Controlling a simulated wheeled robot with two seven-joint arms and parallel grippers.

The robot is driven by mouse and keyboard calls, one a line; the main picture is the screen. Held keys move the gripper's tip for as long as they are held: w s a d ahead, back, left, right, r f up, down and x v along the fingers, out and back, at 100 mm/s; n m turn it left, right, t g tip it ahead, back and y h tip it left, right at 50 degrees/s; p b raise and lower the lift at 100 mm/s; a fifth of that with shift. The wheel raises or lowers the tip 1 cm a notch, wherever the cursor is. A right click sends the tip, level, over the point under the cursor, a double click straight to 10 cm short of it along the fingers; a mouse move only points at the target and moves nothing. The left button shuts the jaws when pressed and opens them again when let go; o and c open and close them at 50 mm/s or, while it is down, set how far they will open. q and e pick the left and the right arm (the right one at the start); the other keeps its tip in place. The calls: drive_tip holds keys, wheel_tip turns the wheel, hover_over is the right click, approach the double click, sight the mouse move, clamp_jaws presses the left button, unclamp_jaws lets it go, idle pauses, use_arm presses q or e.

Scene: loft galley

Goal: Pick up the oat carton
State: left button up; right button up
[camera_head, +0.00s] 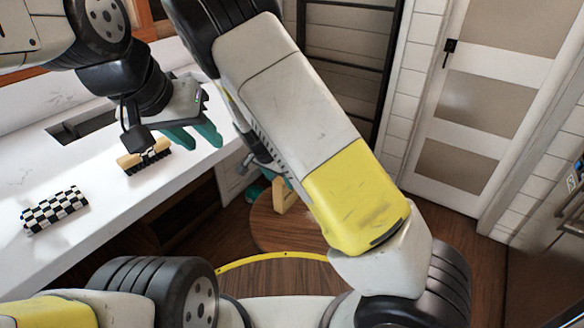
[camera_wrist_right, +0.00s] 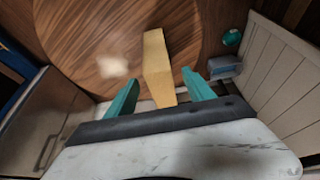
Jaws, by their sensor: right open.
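The oat carton, a plain tan box (camera_wrist_right: 158,68), stands on the round wooden table (camera_wrist_right: 75,40). In the head view, part of it (camera_head: 279,196) shows beside my right arm, which hides the rest. My right gripper (camera_wrist_right: 161,92) is open, with teal fingers on either side of the carton's near end and a visible gap on both sides. In the head view it is mostly hidden behind my arm. My left gripper (camera_head: 204,145) hangs by the counter edge with its teal fingers apart and nothing between them.
A panelled door (camera_head: 487,105) stands at the right. The wrist view shows a grey box (camera_wrist_right: 225,67) and a small teal object (camera_wrist_right: 232,37) beside the table.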

drive_tip(key=shift+w+d+f, duration=0.3)
drive_tip(key=shift+w+d, duration=0.05)
drive_tip(key=shift+w, duration=0.1)
drive_tip(key=x, duration=0.7)
drive_tip(key=shift+w+d, duration=0.3)
drive_tip(key=shift+w, duration=0.1)
drive_tip(key=shift+r, duration=0.1)
clamp_jaws()
